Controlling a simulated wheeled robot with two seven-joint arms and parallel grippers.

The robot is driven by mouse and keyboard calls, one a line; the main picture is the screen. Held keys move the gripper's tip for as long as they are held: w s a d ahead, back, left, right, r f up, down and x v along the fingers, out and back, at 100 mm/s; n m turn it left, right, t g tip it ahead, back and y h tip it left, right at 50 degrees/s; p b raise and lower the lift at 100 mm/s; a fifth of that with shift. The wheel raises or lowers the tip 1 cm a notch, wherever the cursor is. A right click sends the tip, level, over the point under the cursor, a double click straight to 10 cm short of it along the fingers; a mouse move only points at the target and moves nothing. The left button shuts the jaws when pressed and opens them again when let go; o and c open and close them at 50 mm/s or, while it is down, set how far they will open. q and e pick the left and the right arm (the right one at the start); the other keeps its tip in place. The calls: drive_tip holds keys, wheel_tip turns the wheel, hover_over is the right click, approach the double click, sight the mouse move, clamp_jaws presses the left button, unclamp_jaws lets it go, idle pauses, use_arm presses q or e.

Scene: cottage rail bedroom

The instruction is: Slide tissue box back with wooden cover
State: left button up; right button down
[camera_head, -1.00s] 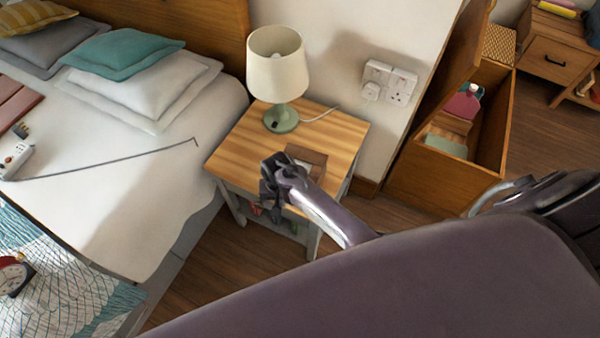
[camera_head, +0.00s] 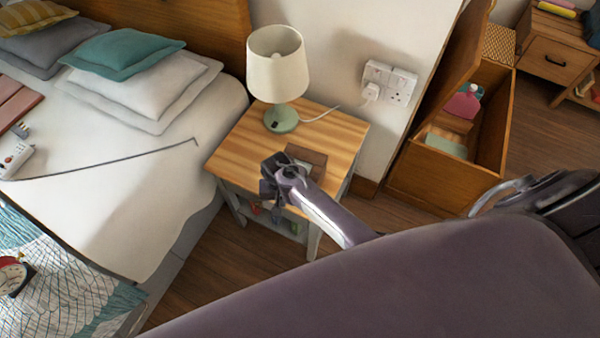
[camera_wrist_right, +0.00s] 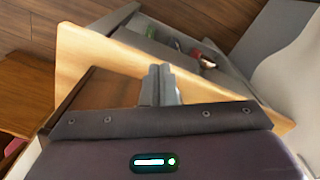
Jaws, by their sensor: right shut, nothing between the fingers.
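The tissue box with a brown wooden cover (camera_head: 312,155) sits on the wooden nightstand top (camera_head: 238,155), right of the lamp and near the front right side. My right gripper (camera_head: 271,190) is in front of it and hides part of it. In the right wrist view, the dark brown cover (camera_wrist_right: 104,92) is just left of my shut, empty fingers (camera_wrist_right: 160,84), which are over the nightstand's light wood top (camera_wrist_right: 95,58). Whether the fingers touch the cover I cannot tell. My left gripper is not in view.
A lamp (camera_head: 279,75) with a green base stands at the back of the nightstand, its cord running to a wall socket (camera_head: 388,82). The bed (camera_head: 120,200) is on the left. An open wooden chest (camera_head: 435,182) is on the right. The nightstand's left part is clear.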

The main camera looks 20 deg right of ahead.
sight(310, 151)
drive_tip(key=shift+s+d+f, duration=0.1)
drive_tip(key=shift+s+f, duration=0.05)
drive_tip(key=shift+f, duration=0.05)
